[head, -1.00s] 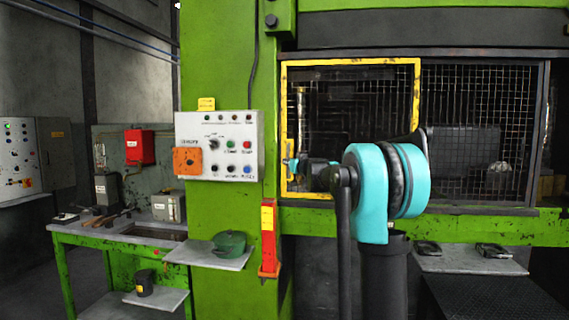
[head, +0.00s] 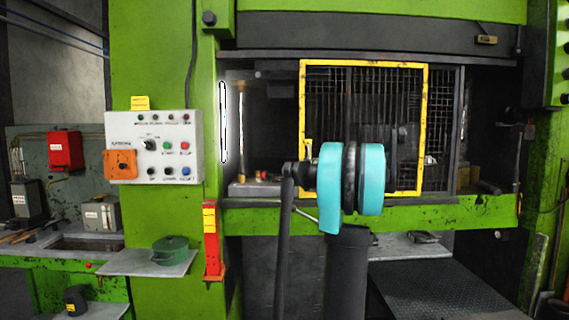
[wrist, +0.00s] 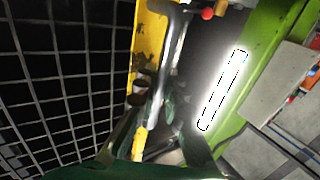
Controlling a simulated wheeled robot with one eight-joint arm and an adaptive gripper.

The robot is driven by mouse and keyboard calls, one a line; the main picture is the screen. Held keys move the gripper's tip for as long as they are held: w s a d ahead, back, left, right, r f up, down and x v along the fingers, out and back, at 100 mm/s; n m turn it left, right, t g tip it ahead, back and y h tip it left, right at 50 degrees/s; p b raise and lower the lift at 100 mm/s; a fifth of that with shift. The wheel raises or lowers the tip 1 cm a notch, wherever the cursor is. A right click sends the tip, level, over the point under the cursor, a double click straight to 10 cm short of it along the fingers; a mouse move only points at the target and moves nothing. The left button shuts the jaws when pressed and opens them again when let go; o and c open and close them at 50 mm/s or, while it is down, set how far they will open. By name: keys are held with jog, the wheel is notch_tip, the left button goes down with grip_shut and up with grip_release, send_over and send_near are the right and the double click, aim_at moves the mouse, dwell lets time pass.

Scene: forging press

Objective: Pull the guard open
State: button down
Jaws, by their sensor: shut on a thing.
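The guard is a yellow-framed wire mesh panel (head: 424,120) on the front of the green press, standing to the right with an open gap at its left. Its mesh (wrist: 60,80) and yellow edge (wrist: 150,35) fill the left and middle of the wrist view. A bar-like grey handle (wrist: 170,60) runs along that edge. My gripper (wrist: 152,105) is shut on the guard's handle, its fingers partly dark and blurred. In the head view my teal arm joint covers the gripper and the lower part of the guard.
The opening left of the guard shows the press bed (head: 250,188). A shelf (head: 130,263) with a green pot (head: 171,252) juts out at lower left.

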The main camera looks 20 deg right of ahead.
jog(key=s+d, duration=0.3)
jog(key=d, duration=0.8)
jog(key=shift+s+d, duration=0.2)
jog(key=shift+s, duration=0.15)
jog(key=c, duration=1.6)
grip_release()
jog(key=v, duration=1.2)
